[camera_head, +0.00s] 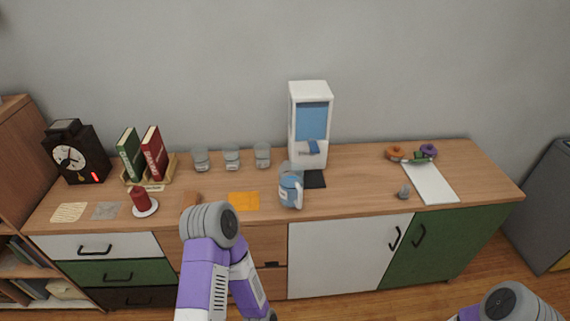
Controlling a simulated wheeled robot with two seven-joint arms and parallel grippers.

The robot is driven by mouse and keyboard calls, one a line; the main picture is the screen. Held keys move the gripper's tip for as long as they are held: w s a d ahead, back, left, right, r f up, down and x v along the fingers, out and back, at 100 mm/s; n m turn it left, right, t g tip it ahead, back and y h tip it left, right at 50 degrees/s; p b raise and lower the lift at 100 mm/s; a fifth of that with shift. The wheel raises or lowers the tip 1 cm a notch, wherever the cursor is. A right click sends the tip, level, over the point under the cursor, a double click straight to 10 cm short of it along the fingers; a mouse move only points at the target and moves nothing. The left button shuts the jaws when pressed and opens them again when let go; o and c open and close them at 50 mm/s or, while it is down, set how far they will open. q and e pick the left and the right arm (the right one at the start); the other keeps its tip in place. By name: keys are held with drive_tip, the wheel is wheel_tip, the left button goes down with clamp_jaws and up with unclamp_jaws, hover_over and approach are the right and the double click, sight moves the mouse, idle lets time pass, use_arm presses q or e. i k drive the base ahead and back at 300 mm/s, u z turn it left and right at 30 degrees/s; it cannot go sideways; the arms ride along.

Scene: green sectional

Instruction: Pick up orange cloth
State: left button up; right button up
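The orange cloth (243,201) lies flat on the wooden top of the sideboard, near its front edge, left of the blue pitcher. It is square with faint crease lines, and nothing lies on it. My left arm rises from the bottom of the picture, its grey joint just left of and in front of the cloth; its forearm bends back down, and its gripper is not seen. My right arm shows only at the bottom right corner, and its gripper is out of view.
A blue pitcher (290,187) stands right of the cloth, before a white dispenser (310,148). Several glasses (232,158) stand behind it. A small brown object (190,198) is partly hidden by my arm. A red candle (140,201) is farther left.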

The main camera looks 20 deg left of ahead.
sight(190, 198)
drive_tip(key=z, duration=0.45)
drive_tip(key=k, duration=0.8)
drive_tip(key=u, duration=1.3)
drive_tip(key=i, duration=0.5)
